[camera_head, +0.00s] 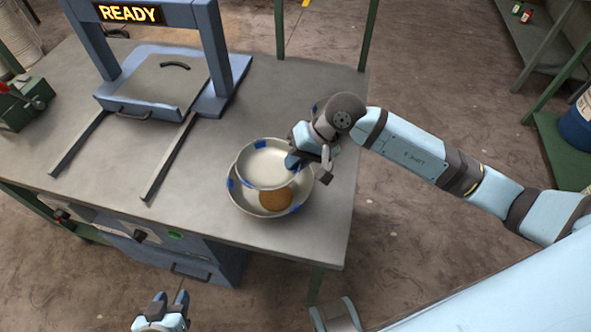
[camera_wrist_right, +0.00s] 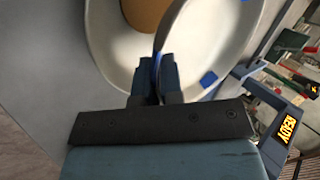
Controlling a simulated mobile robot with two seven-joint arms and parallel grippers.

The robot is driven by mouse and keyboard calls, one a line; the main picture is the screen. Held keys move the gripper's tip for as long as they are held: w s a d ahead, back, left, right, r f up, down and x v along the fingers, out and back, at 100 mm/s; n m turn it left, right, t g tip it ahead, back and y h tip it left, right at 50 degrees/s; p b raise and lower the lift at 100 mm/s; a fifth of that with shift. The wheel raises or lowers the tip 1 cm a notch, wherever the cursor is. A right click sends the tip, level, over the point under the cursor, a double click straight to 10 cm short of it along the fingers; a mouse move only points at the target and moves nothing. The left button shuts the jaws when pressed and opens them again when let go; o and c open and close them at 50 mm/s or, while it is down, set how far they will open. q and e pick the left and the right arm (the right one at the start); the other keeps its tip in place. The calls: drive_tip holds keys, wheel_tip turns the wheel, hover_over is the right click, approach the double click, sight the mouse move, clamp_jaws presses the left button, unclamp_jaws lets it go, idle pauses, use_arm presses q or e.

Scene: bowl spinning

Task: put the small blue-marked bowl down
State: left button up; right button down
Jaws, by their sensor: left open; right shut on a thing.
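The small blue-marked bowl (camera_head: 262,168) is pale inside, with blue patches on its rim. My right gripper (camera_head: 294,160) is shut on its right rim. In the right wrist view the gripper (camera_wrist_right: 156,75) pinches the wall of the bowl (camera_wrist_right: 205,45). In the head view the small bowl overlaps a larger blue-marked bowl (camera_head: 240,199) on the table; I cannot tell whether they touch. A brown round thing (camera_head: 276,198) shows inside the larger bowl, partly hidden. My left gripper (camera_head: 174,300) is open and empty, in front of the table.
The grey table (camera_head: 215,215) is bare left of the bowls and along its right side. A blue press-like frame (camera_head: 213,60) with a READY sign (camera_head: 129,13) stands at the back left, with two rails reaching forward. A green device (camera_head: 25,105) sits at the far left.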

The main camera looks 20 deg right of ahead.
sight(296, 181)
wheel_tip(296, 181, down, 4)
drive_tip(key=shift+f, duration=0.15)
drive_tip(key=shift+f+b, duration=0.35)
drive_tip(key=shift+b, duration=0.1)
drive_tip(key=c, duration=1.5)
unclamp_jaws()
drive_tip(key=shift+r, duration=0.15)
drive_tip(key=shift+c, duration=0.2)
use_arm(q)
drive_tip(key=shift+r, duration=0.15)
